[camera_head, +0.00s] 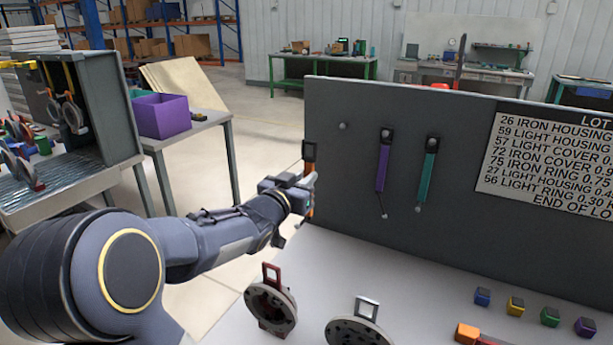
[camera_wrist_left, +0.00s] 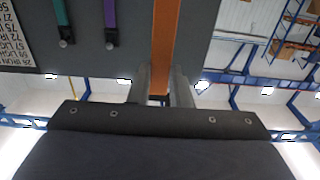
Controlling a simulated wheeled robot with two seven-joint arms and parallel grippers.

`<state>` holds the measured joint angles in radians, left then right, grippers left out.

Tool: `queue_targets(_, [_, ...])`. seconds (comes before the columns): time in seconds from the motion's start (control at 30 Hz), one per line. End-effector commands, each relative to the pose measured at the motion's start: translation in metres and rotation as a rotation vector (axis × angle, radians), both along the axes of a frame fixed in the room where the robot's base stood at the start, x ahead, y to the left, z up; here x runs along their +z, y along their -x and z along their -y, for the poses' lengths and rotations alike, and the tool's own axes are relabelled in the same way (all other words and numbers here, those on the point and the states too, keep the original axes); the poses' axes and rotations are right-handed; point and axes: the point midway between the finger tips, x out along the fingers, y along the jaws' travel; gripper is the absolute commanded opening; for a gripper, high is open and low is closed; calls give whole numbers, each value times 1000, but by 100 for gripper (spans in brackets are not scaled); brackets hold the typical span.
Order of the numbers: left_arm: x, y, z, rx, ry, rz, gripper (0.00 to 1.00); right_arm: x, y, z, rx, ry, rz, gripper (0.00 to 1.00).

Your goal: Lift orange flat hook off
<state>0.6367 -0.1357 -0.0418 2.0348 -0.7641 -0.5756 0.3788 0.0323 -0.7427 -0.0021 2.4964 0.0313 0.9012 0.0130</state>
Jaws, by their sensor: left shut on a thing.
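The orange flat hook (camera_wrist_left: 166,40) is a long flat orange strip in front of the grey board (camera_head: 380,245). In the head view its dark upper end (camera_head: 309,152) shows at the board's left edge, and my gripper covers much of its middle. My left gripper (camera_head: 306,184) is shut on the strip. In the left wrist view the two fingers of the gripper (camera_wrist_left: 161,88) stand on either side of the strip's lower part. Whether the hook's upper end still rests on a peg I cannot tell. My right gripper is not in view.
A purple hook (camera_head: 382,168) and a teal hook (camera_head: 427,176) hang to the right on the board; a bare peg (camera_head: 343,126) is nearer. A red-framed part (camera_head: 271,302), a grey round part (camera_head: 357,328) and small coloured blocks (camera_head: 516,305) are on the white table below.

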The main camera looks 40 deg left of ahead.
Motion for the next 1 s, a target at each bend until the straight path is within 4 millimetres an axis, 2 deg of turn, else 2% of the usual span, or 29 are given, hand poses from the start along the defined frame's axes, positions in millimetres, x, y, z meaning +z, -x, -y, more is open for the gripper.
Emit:
queue_targets(0.57, [2, 22, 7, 0, -2, 3, 0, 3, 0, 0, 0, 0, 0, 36])
queue_targets(1.0, [3, 72, 23, 0, -2, 4, 0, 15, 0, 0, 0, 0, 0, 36])
